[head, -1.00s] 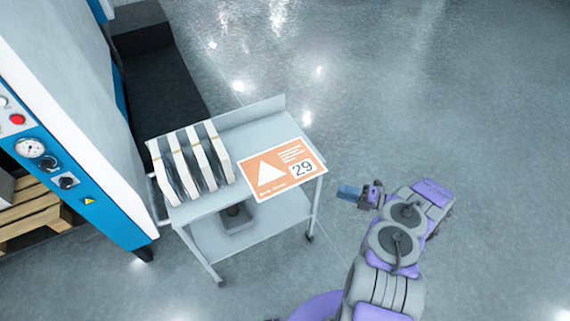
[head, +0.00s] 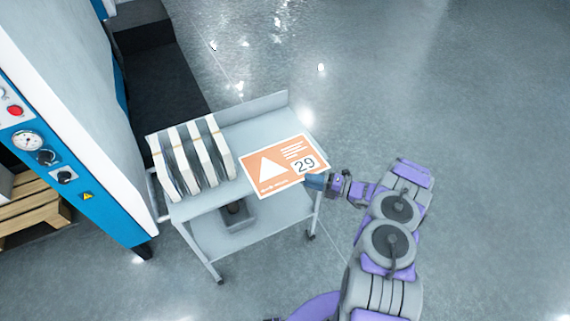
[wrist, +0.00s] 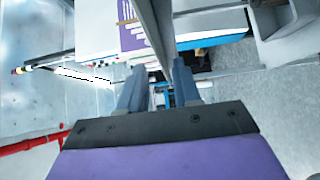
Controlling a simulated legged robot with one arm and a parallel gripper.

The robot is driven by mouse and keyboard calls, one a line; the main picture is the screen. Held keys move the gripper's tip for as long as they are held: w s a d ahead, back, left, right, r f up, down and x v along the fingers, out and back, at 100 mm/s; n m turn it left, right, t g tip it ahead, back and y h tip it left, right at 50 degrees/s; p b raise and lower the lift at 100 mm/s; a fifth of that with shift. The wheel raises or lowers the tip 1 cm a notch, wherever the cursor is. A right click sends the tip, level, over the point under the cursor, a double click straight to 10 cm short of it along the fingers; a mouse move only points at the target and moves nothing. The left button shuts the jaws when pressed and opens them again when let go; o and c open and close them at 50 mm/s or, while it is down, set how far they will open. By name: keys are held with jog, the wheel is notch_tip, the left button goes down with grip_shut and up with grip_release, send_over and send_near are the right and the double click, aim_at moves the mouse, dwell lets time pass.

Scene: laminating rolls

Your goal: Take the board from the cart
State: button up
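The board (head: 270,168) is a flat orange and white sign with a white triangle and the number 29. It lies on the right part of the cart's top and overhangs its front right edge. The cart (head: 255,128) is light grey with two shelves. My gripper (head: 314,181) is at the board's right edge, below the number. In the wrist view my gripper (wrist: 158,82) has its two fingers apart, with a thin grey edge, seemingly the board's, running between them. A gap shows beside that edge, so I see no firm grip.
Several white-edged rolls or panels (head: 190,155) stand upright on the left part of the cart top. A grey bin (head: 238,216) sits on the lower shelf. A blue and white machine (head: 75,130) stands close on the left. The floor to the right is clear.

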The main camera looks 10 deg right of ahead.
aim_at(300, 179)
jog(key=x, duration=0.3)
jog(key=b+x, duration=0.1)
jog(key=shift+a+f, duration=0.3)
jog(key=shift+a, duration=0.05)
jog(key=shift+d, duration=0.4)
jog(key=shift+c, duration=0.8)
jog(key=shift+a, duration=0.3)
grip_shut()
